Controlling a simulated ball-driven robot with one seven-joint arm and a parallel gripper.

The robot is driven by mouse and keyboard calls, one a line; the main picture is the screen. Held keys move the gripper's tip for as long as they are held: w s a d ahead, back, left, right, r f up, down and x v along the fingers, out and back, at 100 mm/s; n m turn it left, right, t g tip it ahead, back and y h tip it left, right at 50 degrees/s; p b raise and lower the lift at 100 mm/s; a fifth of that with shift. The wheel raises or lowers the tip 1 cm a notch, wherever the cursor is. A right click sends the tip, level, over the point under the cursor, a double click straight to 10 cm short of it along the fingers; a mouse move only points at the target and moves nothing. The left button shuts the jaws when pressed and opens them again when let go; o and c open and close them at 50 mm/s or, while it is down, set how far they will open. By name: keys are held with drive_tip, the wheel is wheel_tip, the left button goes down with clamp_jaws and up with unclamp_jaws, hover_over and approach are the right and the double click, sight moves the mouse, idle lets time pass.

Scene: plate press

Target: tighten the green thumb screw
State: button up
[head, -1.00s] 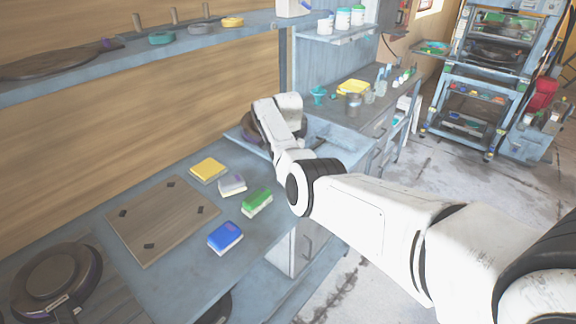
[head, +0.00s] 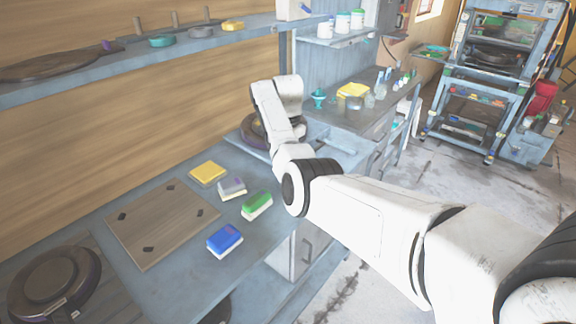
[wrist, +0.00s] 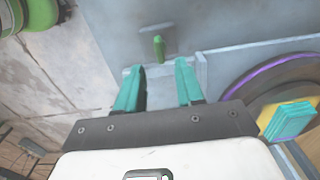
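The green thumb screw (wrist: 159,47) shows in the wrist view, standing out from a small grey plate on a blue-grey metal surface. My gripper (wrist: 159,66) has two teal fingers, spread apart with nothing between them. The screw lies just past the fingertips, roughly centred in the gap, and no contact shows. In the head view my arm reaches to the far end of the bench, and its bent forearm hides the gripper and the screw.
A purple-rimmed disc (wrist: 285,75) and a yellow-and-teal block (wrist: 290,120) lie to the right in the wrist view. A green rounded object (wrist: 40,14) is at upper left. On the bench are a wooden board (head: 162,222) and blue (head: 225,240), green (head: 257,205) and yellow (head: 207,173) blocks.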

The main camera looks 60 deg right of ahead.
wheel_tip(320, 180, up, 5)
drive_tip(key=shift+r, duration=0.1)
idle(1.1)
